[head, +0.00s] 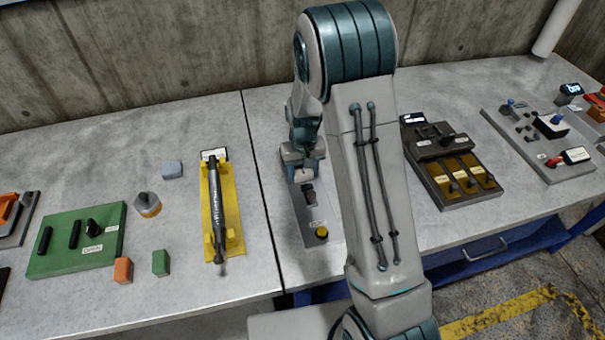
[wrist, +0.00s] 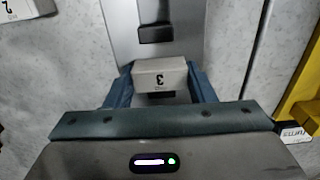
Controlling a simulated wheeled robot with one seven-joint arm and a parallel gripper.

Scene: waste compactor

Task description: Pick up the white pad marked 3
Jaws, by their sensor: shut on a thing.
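The white pad marked 3 (wrist: 160,78) is between the two fingers of my gripper (wrist: 160,90) in the wrist view. Its marked face shows, and the fingers press on its left and right sides. It sits at the end of a grey metal plate with a dark slot. I cannot tell whether it touches the plate. In the head view the pad (head: 303,175) is a small pale block below my gripper (head: 303,160), near the far end of the grey plate (head: 310,215). My arm hides part of that area.
A yellow holder (head: 230,205) with a dark rod lies left of the plate. A green board (head: 75,245) and small blocks lie farther left. A dark board with yellow parts (head: 455,175) lies right of my arm.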

